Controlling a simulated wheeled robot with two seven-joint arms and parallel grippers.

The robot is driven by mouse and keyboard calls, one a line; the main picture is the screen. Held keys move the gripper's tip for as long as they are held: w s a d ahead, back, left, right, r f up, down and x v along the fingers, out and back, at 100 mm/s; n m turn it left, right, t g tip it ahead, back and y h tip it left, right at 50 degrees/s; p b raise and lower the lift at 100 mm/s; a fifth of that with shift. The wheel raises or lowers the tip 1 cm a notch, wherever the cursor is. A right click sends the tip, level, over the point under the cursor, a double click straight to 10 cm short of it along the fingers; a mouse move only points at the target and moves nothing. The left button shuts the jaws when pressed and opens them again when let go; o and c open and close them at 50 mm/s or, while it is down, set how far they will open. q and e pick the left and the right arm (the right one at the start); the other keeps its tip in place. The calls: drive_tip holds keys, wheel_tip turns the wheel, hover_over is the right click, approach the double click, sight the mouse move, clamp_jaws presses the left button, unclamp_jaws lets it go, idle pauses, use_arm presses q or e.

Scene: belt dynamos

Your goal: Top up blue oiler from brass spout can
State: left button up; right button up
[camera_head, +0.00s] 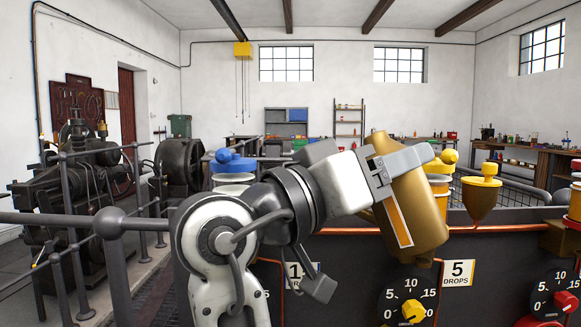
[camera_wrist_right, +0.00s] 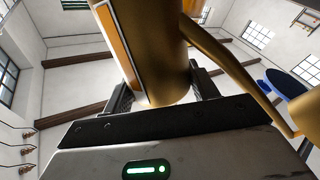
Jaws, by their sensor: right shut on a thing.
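The blue oiler (camera_head: 232,165), with a blue lid over a pale body, stands left of the can, partly hidden by my right arm. A blue disc, likely its lid (camera_wrist_right: 285,85), shows beside the spout. My left gripper is not in view.
A yellow oiler (camera_head: 440,180) stands just behind the can. A yellow-capped brass cone (camera_head: 481,195) is to its right. The dark panel (camera_head: 345,255) carries dials and a "5 drops" card (camera_head: 458,273). A railing (camera_head: 60,220) and machines stand left.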

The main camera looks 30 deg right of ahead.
drive_tip(key=shift+r, duration=0.2)
drive_tip(key=shift+r+n, duration=0.2)
drive_tip(key=shift+n, duration=0.2)
drive_tip(key=shift+r, duration=0.1)
idle(1.2)
drive_tip(key=shift+w+r+n+t+h+p, duration=0.1)
drive_tip(key=shift+r+n+t+h+p, duration=0.2)
drive_tip(key=shift+r+n+t+p, duration=0.15)
idle(1.6)
drive_tip(key=shift+w+a+r+n+p, duration=0.1)
drive_tip(key=shift+r+n+p, duration=0.25)
drive_tip(key=shift+n, duration=0.1)
idle(0.5)
